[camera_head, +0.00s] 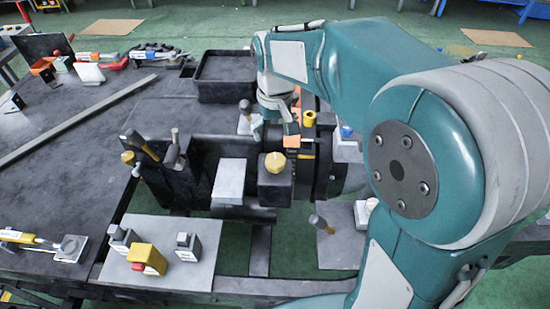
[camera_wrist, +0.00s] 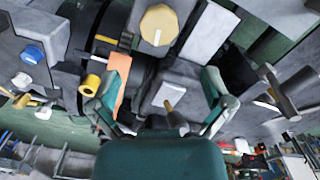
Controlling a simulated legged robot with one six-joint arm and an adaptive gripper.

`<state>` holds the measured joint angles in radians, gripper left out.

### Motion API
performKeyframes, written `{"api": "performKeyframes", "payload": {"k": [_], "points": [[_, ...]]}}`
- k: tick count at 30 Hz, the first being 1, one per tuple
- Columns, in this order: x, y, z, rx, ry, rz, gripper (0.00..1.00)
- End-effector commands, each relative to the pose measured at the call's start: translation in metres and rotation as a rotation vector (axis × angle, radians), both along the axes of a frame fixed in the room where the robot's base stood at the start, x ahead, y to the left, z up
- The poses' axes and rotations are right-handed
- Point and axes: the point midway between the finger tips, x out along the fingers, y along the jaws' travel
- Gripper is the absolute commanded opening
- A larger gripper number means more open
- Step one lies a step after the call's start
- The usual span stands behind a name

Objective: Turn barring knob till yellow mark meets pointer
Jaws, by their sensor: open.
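A yellow faceted knob (camera_head: 275,162) stands on a dark block; in the wrist view the knob (camera_wrist: 158,24) carries a white line. Beside it is a dark round drum (camera_head: 325,160) with a yellow mark (camera_wrist: 105,39) on its rim. An orange plate (camera_wrist: 121,72) sits by the drum, partly behind my left finger; I cannot tell whether it is the pointer. A yellow cylinder (camera_head: 309,118) projects near the drum. My gripper (camera_wrist: 160,85) is open and empty, short of the faceted knob. In the head view my arm hides part of the drum's surroundings.
A black tray (camera_head: 225,78) is behind. A yellow-and-red switch box (camera_head: 147,259) and grey blocks sit on a front plate (camera_head: 175,280).

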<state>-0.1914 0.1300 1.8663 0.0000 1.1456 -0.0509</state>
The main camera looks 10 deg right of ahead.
Motion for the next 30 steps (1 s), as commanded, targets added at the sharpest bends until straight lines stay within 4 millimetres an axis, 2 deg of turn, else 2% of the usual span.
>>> {"api": "performKeyframes", "payload": {"k": [9, 15, 20, 27, 28, 29, 30], "points": [[-0.001, -0.001, -0.058, -0.001, 0.005, -0.001, 1.00], [-0.001, -0.001, -0.088, -0.001, 0.003, -0.001, 1.00], [-0.001, -0.001, -0.098, 0.000, 0.001, -0.001, 1.00], [-0.001, -0.001, -0.099, 0.000, -0.001, -0.001, 1.00], [-0.001, -0.001, -0.099, 0.000, -0.001, -0.001, 0.96], [-0.001, -0.001, -0.099, 0.000, -0.001, -0.001, 0.82], [-0.001, -0.001, -0.098, 0.000, -0.001, -0.001, 0.64]]}}
